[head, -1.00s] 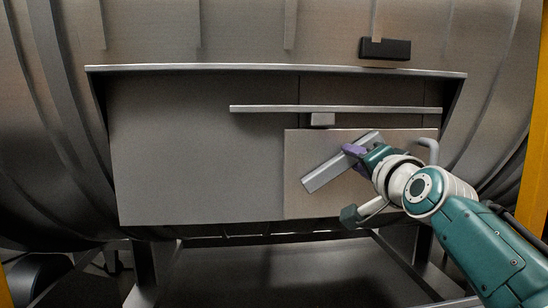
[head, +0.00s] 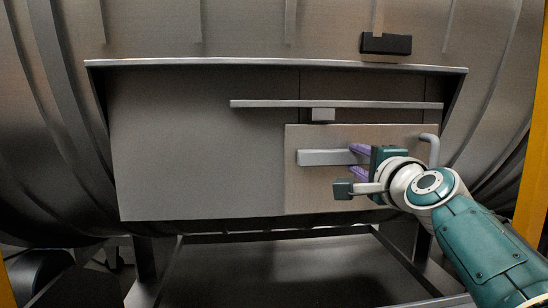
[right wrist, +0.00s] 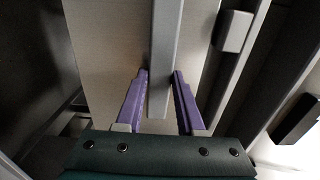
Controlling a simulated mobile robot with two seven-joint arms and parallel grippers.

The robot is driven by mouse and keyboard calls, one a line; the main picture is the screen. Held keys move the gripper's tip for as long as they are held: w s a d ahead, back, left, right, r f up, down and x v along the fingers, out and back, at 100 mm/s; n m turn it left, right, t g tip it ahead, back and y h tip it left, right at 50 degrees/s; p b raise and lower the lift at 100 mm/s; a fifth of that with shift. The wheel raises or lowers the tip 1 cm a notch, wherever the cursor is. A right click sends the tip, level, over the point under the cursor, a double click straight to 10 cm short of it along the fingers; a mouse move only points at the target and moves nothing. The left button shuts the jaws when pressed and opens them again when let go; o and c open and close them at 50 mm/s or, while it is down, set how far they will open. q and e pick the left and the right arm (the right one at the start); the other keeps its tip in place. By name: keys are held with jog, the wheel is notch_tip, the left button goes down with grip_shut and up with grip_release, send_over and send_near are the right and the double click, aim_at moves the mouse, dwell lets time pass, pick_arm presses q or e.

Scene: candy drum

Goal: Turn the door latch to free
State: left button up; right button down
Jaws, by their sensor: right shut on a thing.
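The door latch (head: 322,157) is a light grey bar on the small beige door panel (head: 308,190), and it lies horizontal in the head view. It also shows in the right wrist view (right wrist: 165,50), running up between the fingers. My right gripper (head: 355,159) has its two purple fingers on either side of the latch's right part, shut on it. My left gripper is not in view.
A long horizontal rail (head: 270,104) with a small grey block (head: 323,115) runs above the panel. A curved handle (head: 433,147) is at the panel's right edge, close to my right wrist. A black block (head: 386,43) sits higher up. A yellow post (head: 536,170) stands at the far right.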

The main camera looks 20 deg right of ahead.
dwell(0.3)
jog(key=c, duration=0.5)
grip_release()
jog(key=shift+s+a+r+p, duration=0.1)
jog(key=shift+s+a+p, duration=0.05)
jog(key=shift+s+p, duration=0.35)
jog(key=p+v, duration=0.3)
jog(key=v, duration=0.6)
jog(key=shift+w+p, duration=0.1)
jog(key=shift+p, duration=0.3)
